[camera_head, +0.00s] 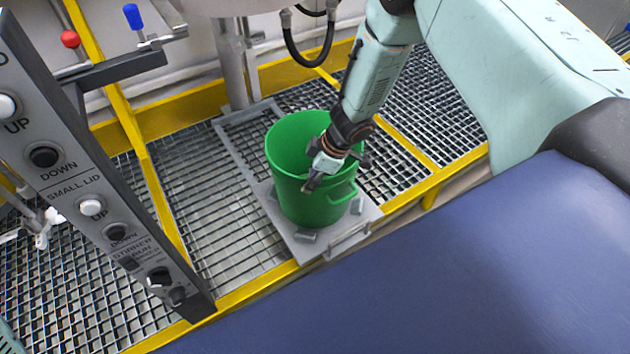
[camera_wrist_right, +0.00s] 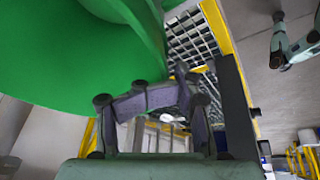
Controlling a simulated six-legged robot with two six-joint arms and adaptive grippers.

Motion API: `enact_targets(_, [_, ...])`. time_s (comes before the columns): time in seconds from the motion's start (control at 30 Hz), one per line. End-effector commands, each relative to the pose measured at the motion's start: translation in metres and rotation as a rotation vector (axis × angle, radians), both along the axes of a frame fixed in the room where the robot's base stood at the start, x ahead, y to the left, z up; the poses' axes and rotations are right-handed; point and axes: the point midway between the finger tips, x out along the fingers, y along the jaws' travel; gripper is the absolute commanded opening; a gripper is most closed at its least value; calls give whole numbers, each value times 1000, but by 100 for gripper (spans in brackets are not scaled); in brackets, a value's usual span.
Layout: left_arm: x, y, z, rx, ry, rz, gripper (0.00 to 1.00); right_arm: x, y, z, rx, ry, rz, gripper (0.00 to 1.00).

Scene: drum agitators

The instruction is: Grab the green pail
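The green pail (camera_head: 300,200) stands upright on a grey plate over the grating in the head view. It has a small green side handle (camera_head: 346,196) at its near right. My right gripper (camera_head: 314,182) points down at the pail's near rim, overlapping it in the picture. I cannot tell if it touches the rim. In the right wrist view, the pail (camera_wrist_right: 60,55) fills the upper left, just beyond the dark fingers of my right gripper (camera_wrist_right: 180,85). The fingertips look close together, but their gap is unclear. My left gripper is not in view.
The grey plate (camera_head: 368,217) has small grey blocks around the pail's foot. A control panel (camera_head: 70,170) with knobs stands at the left. Yellow rails (camera_head: 160,120) border the grating. A blue surface (camera_head: 430,270) fills the lower right.

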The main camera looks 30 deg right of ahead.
Motion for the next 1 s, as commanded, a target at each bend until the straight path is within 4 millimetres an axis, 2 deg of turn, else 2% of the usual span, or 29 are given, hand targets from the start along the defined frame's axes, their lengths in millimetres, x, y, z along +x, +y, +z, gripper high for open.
enact_targets(0.4, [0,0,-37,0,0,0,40,3,12,-45,-2,5,2,32])
enact_targets(0.53, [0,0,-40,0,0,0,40,5,14,-50,-1,6,2,32])
enact_targets(0.73, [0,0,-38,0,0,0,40,6,14,-48,0,5,0,32])
enact_targets(1.0, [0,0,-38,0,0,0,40,6,14,-48,0,4,0,11])
